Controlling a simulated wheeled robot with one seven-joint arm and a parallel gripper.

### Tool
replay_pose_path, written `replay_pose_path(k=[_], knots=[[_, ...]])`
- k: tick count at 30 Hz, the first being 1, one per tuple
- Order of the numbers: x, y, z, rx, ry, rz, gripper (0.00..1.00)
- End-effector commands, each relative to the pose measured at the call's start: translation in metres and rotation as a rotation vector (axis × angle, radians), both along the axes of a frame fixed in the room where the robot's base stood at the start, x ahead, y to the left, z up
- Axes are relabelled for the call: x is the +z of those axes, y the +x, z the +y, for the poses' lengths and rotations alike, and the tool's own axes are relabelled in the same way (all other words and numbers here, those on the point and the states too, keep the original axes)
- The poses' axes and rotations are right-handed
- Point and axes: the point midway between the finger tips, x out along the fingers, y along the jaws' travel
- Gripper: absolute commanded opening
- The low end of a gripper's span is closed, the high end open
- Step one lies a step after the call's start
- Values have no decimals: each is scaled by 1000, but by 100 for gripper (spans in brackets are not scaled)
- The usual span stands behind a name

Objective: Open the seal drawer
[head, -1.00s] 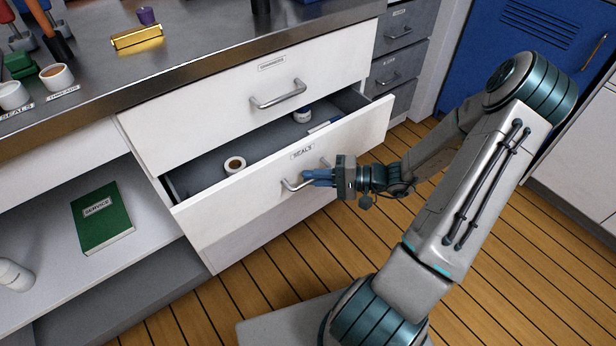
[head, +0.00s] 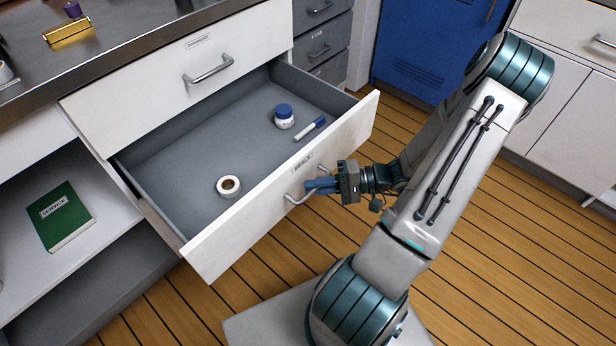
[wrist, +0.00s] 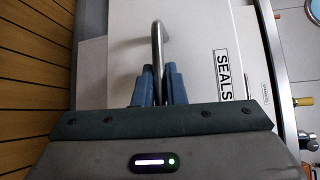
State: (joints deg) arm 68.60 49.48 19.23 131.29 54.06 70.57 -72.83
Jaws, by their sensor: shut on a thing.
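The seal drawer (head: 222,239) is the lower white-fronted drawer and stands well open in the head view. Its grey inside shows, holding a tape roll (head: 229,186), a jar with a blue lid (head: 284,117) and a marker (head: 310,128). Its front bears a SEALS label, clear in the wrist view (wrist: 223,75). My gripper (head: 311,187) is at the front, its blue fingers shut on the drawer's metal bar handle (head: 294,199). In the wrist view the handle (wrist: 158,45) rises from between the fingers (wrist: 158,85).
A closed white drawer (head: 180,81) is above, under the worktop. An open shelf (head: 25,170) with a green book (head: 60,215) is at the left. Grey drawers (head: 322,35) and a blue cabinet (head: 430,45) stand behind. Wooden floor (head: 470,240) lies clear at the right.

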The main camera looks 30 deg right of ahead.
Motion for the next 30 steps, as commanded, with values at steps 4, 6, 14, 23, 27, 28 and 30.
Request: replay_pose_path(k=[4,6,14,23,27,28,30], knots=[[0,-6,-2,4,0,1,0],[0,-7,-2,5,0,0,0],[0,-7,-2,6,-1,-1,0],[0,-7,-1,6,-1,-1,33],[0,-7,-2,6,-1,-1,33],[0,-7,-3,6,-1,-1,33],[1,-9,-7,6,-2,-2,33]])
